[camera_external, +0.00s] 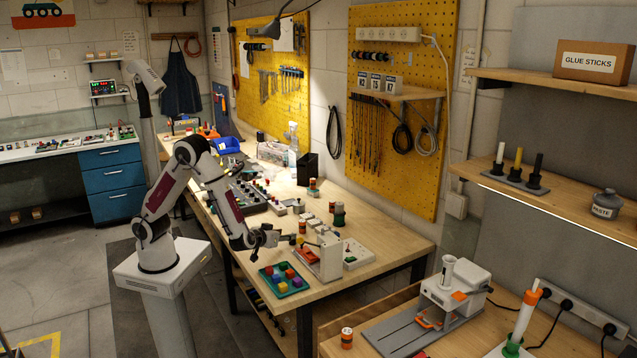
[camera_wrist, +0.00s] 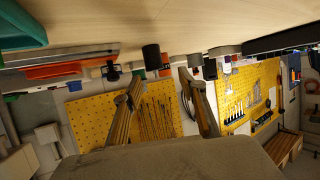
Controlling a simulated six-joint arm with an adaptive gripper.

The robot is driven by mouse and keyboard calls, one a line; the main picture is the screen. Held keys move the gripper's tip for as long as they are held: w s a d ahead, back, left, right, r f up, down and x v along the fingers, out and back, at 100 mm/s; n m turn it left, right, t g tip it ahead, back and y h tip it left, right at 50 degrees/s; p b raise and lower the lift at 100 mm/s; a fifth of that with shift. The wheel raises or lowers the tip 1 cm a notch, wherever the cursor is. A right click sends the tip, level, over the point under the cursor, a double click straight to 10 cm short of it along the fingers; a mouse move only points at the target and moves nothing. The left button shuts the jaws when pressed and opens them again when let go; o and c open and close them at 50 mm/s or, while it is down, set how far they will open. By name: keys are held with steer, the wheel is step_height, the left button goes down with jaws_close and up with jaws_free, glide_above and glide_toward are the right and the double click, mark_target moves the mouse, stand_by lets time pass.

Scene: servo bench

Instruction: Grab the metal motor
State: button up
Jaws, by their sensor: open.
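My gripper (camera_external: 278,238) reaches out over the near part of the workbench, low above its top. In the wrist view, which looks upside down, my gripper (camera_wrist: 160,78) has its two fingers wide apart with nothing between them. A short dark cylinder (camera_wrist: 151,57) stands on the bench just beyond the fingertips, roughly in line with the gap. It may be the metal motor, but I cannot tell for sure. It is apart from the fingers. In the external view I cannot pick out the motor among the small parts near my gripper.
A green tray (camera_external: 305,286) of coloured blocks lies near the bench's front edge. A white stand (camera_external: 330,258) with a red-orange part is right of my gripper. A green spool (camera_external: 339,216) stands behind it. A grey box of knobs (camera_external: 251,198) lies farther left.

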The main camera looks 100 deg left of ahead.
steer(key=shift+w+x, duration=0.2)
steer(key=shift+x, duration=1.1)
steer(key=shift+w+x, duration=0.15)
steer(key=shift+x, duration=1.15)
steer(key=shift+d+f, duration=0.15)
steer(key=shift+d, duration=0.05)
steer(key=shift+c, duration=0.3)
jaws_close()
